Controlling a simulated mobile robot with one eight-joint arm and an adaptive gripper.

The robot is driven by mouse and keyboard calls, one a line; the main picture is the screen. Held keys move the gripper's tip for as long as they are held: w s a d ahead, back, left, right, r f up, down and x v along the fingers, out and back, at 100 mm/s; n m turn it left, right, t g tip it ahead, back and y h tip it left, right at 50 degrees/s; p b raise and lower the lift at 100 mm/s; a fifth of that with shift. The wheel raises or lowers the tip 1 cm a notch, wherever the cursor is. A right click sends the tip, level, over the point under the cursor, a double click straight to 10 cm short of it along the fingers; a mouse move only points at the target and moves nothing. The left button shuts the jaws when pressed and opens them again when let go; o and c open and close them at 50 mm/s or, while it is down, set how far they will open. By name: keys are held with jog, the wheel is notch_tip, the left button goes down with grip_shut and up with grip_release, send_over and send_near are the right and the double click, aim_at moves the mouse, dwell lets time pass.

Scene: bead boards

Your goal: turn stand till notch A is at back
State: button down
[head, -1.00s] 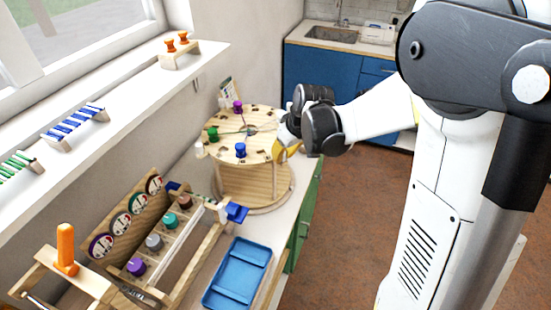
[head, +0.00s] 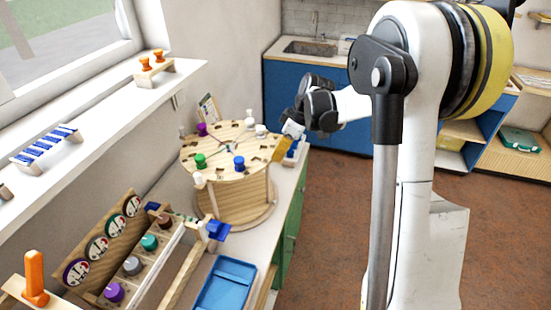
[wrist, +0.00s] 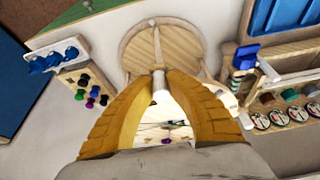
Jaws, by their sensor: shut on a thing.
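The stand is a round wooden turntable whose top disc (head: 222,172) carries purple (head: 202,129), green (head: 200,160) and blue (head: 239,163) pegs and dark notches along its rim. It rests on a round wooden base, which shows in the wrist view (wrist: 137,58). My gripper (head: 279,152) is at the right edge of the disc in the head view. In the wrist view its yellow fingers (wrist: 160,76) close around a pale handle (wrist: 162,101) at the stand's rim. The fingers hide part of the disc. I cannot read which notch is A.
A blue tray (head: 226,283) lies in front of the stand. A wooden rack with coloured knobs and dials (head: 98,250) stands front left, its blue-ended part near the stand. A wall and window sill (head: 110,120) run along the left. Open floor lies right of the counter.

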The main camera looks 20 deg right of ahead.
jog(key=w+d+n+g+y+p, duration=0.1)
jog(key=w+d+n+g+p, duration=0.1)
jog(key=w+n, duration=0.7)
jog(key=shift+w+d+g+p, duration=0.35)
jog(key=shift+w+d+g, duration=0.25)
jog(key=shift+w+d, duration=1.25)
jog(key=shift+w+a+n, duration=0.3)
jog(key=shift+w+a, duration=0.15)
jog(key=shift+w, duration=0.05)
jog(key=c, duration=1.3)
grip_release()
jog(key=shift+a, duration=0.15)
